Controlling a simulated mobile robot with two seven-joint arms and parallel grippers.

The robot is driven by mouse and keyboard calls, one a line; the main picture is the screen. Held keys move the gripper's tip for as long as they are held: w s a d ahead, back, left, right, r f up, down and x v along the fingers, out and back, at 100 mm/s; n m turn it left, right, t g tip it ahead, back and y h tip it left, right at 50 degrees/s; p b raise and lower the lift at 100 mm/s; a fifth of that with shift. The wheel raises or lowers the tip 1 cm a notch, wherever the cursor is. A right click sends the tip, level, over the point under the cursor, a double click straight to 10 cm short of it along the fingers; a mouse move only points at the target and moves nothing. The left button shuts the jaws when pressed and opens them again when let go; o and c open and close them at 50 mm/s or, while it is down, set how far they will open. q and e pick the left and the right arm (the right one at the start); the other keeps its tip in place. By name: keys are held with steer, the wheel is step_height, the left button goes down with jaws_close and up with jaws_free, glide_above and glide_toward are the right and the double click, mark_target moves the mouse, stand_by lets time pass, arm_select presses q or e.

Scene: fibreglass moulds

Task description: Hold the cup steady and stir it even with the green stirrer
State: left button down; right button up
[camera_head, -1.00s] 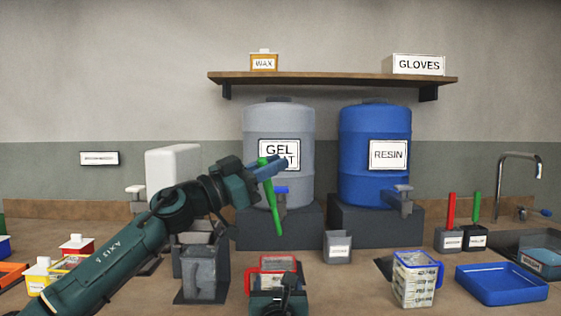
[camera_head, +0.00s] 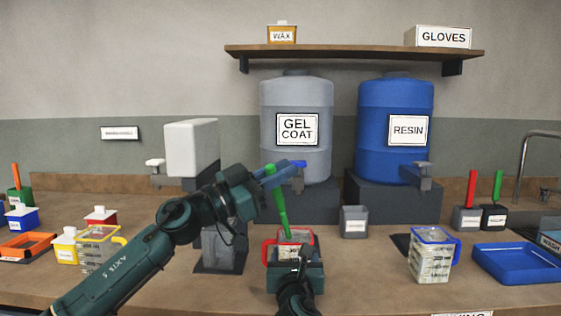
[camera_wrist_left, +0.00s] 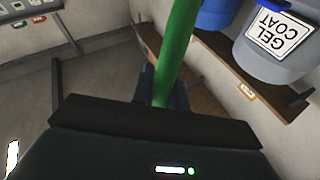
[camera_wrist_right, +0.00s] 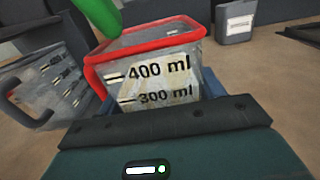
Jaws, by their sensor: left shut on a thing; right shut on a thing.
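The green stirrer (camera_head: 279,206) is held in my left gripper (camera_head: 270,172), which is shut on it above the cup. It slants down, and its lower end is at the cup's mouth in the head view; how deep it reaches is hidden. It also shows in the left wrist view (camera_wrist_left: 176,45). The clear cup with a red rim and handle (camera_head: 296,238) stands on the bench, with 400 ml and 300 ml marks in the right wrist view (camera_wrist_right: 150,75). My right gripper (camera_head: 297,262) is shut on the cup from the front.
A grey gel coat drum (camera_head: 297,95) and a blue resin drum (camera_head: 395,90) stand behind on dark stands. A blue-rimmed cup (camera_head: 431,262) and blue tray (camera_head: 515,266) are at right. A yellow-handled cup (camera_head: 97,250) is at left. A small grey bin (camera_head: 353,221) stands behind right.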

arm_select(q)
steer(key=shift+w+d+f, duration=0.25)
steer(key=shift+w+f, duration=0.2)
steer(key=shift+f, duration=0.8)
steer(key=shift+w+d+f, duration=0.3)
steer(key=shift+w+f, duration=0.2)
steer(key=shift+f, duration=0.8)
steer(key=shift+w+d+f, duration=0.25)
steer(key=shift+w+f, duration=0.2)
steer(key=shift+f, duration=0.8)
steer(key=shift+a, duration=0.1)
